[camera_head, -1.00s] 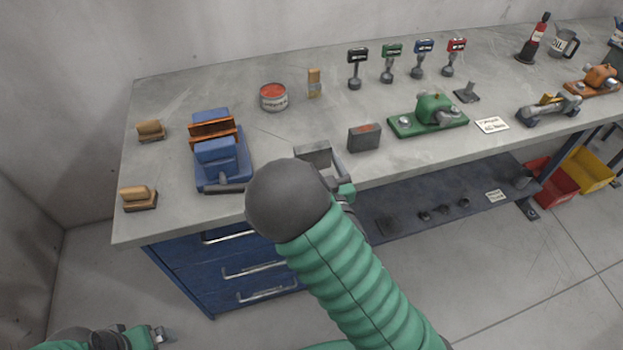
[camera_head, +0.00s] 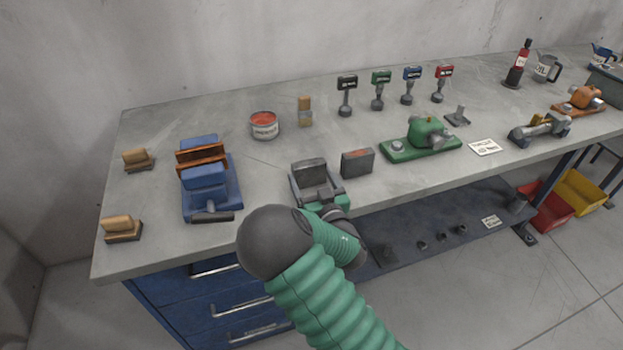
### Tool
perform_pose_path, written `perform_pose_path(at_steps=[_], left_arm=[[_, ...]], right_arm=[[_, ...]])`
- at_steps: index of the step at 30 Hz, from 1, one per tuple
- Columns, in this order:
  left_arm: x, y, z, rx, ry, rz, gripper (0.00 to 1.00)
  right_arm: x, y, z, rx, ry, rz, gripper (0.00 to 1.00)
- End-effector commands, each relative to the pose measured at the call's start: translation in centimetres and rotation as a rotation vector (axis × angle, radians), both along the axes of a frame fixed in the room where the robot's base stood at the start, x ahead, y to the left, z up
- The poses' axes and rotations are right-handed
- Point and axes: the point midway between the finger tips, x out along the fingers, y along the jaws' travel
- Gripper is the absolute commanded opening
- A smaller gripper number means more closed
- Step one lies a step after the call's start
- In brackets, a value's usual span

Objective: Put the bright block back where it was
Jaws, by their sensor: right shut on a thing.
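My right gripper (camera_head: 316,184) is low over the front part of the bench, its jaws shut on a dark grey block (camera_head: 310,170). The jaws and hand cover its lower part, and I cannot tell whether it touches the bench top. A similar grey block with a reddish top (camera_head: 357,163) stands just to the right of the gripper, apart from it. No clearly bright block shows in the jaws. My left gripper is out of view.
The bench top (camera_head: 260,170) has a blue vise (camera_head: 208,188) holding an orange-brown piece, left of the gripper. A red-topped can (camera_head: 264,126) and a small wooden piece (camera_head: 305,112) stand behind. A green machine (camera_head: 422,138) is to the right. Two brushes lie far left.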

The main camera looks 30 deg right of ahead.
Motion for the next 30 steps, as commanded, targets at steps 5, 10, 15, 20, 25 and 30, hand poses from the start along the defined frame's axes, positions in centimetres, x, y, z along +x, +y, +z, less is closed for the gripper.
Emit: perform_pose_path(at_steps=[5, 10, 15, 20, 25, 30], left_arm=[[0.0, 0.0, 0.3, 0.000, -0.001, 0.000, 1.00], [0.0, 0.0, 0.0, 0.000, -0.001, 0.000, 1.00], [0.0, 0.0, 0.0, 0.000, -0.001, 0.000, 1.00], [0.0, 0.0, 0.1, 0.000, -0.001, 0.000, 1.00], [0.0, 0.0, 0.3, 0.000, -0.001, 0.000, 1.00], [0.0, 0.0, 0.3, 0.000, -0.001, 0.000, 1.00]], right_arm=[[0.0, 0.0, 0.5, 0.001, -0.006, 0.001, 0.09], [0.0, 0.0, -0.2, 0.002, 0.004, 0.000, 0.87], [0.0, 0.0, -0.2, 0.002, 0.004, 0.000, 1.00], [0.0, 0.0, -0.1, 0.002, 0.004, 0.001, 1.00], [-1.5, 0.3, 0.1, 0.005, 0.004, -0.001, 1.00], [-6.0, 1.3, 0.0, 0.006, 0.006, -0.004, 1.00]])
